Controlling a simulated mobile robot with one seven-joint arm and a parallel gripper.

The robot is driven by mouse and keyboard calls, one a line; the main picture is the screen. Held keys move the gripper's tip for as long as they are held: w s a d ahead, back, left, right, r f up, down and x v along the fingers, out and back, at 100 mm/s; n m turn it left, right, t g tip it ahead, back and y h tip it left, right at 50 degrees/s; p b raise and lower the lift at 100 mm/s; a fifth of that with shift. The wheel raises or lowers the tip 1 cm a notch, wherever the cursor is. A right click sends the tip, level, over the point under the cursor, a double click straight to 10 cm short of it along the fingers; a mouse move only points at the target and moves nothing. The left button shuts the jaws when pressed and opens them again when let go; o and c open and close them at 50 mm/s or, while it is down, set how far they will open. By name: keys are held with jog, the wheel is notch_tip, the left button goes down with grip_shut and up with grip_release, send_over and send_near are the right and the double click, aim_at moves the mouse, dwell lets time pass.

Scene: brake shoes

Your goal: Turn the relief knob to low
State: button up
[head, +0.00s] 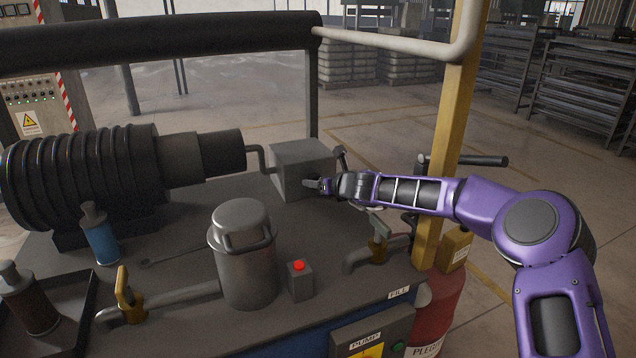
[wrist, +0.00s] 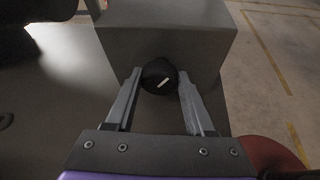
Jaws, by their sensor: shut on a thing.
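The relief knob (wrist: 158,76) is a round black knob with a white pointer line on the front of a grey metal box (wrist: 165,35). In the wrist view the pointer slants up to the right. My gripper (wrist: 157,88) is shut on the knob, with one finger on its left side and one on its right. In the head view my gripper (head: 318,185) reaches from the right to the front of the grey box (head: 300,165), and it hides the knob there. No scale marks or "low" label can be read.
A metal canister (head: 243,260) and a small box with a red button (head: 300,280) stand on the bench in front. A yellow post (head: 450,150) rises close behind my arm.

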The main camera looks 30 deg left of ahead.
grip_shut()
jog(key=shift+a+r+n+t+h, duration=0.1)
jog(key=shift+n+t+h, duration=0.45)
jog(key=shift+n, duration=0.55)
jog(key=shift+s+n+t+h, duration=0.1)
jog(key=shift+n+t+h, duration=0.35)
jog(key=shift+n+t, duration=0.5)
jog(key=shift+n, duration=0.25)
jog(key=o, duration=0.9)
grip_release()
